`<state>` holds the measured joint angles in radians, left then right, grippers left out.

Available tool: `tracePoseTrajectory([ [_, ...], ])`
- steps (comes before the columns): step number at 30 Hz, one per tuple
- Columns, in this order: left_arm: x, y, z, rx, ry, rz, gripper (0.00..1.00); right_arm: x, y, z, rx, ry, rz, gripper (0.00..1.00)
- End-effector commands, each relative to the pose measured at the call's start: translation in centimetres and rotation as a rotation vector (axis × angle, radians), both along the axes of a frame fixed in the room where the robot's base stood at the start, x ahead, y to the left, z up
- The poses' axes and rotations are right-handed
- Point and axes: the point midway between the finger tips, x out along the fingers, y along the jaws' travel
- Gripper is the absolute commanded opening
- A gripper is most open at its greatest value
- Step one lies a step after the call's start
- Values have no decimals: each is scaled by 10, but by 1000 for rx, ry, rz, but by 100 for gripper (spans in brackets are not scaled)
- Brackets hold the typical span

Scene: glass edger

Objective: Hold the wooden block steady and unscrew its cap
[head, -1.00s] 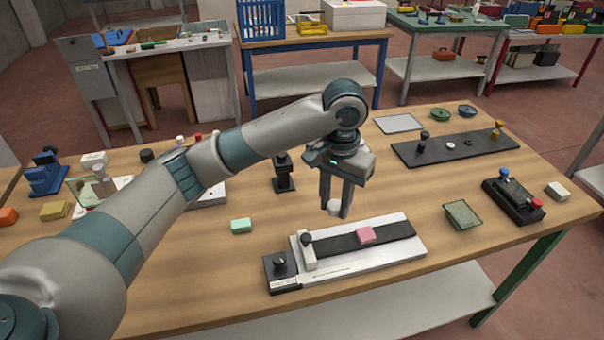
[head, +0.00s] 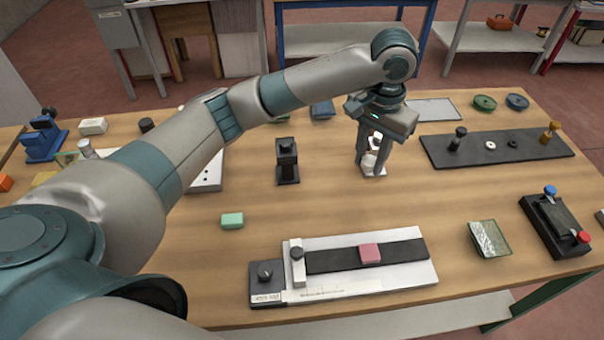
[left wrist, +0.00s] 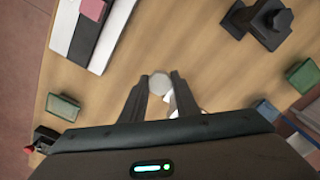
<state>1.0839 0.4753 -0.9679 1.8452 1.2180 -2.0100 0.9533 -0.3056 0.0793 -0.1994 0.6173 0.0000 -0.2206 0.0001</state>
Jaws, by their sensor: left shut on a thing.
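My left gripper (head: 372,163) is shut on a small white, many-sided piece (head: 369,161) over the back middle of the table. The piece also shows between the fingertips in the left wrist view (left wrist: 160,83). A white flat thing (head: 377,172) lies just under the fingers, mostly hidden by them; I cannot tell whether the held piece touches it. I cannot make out a wooden block or a screw cap on one. My right gripper is not in view.
A black post stand (head: 287,162) stands left of the gripper. A black strip with pegs (head: 497,147) lies to the right. A white fixture (head: 425,272) with a pink block (head: 370,253) is in front. A green block (head: 232,220) lies at front left. Table between is clear.

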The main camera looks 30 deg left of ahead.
Motion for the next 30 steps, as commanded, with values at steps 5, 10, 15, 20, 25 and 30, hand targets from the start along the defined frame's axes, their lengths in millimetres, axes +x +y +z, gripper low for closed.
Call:
tracePoseTrajectory([
  [5,0,0,0,0,0,0,1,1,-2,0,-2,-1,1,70],
  [10,6,7,-5,-1,1,3,1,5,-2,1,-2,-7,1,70],
  [15,21,24,-17,1,3,5,1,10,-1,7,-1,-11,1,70],
  [20,41,48,-35,2,4,6,1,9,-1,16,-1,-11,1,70],
  [25,62,71,-53,1,2,5,1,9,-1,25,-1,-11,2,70],
  [30,74,84,-66,1,2,2,1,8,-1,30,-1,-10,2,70],
])
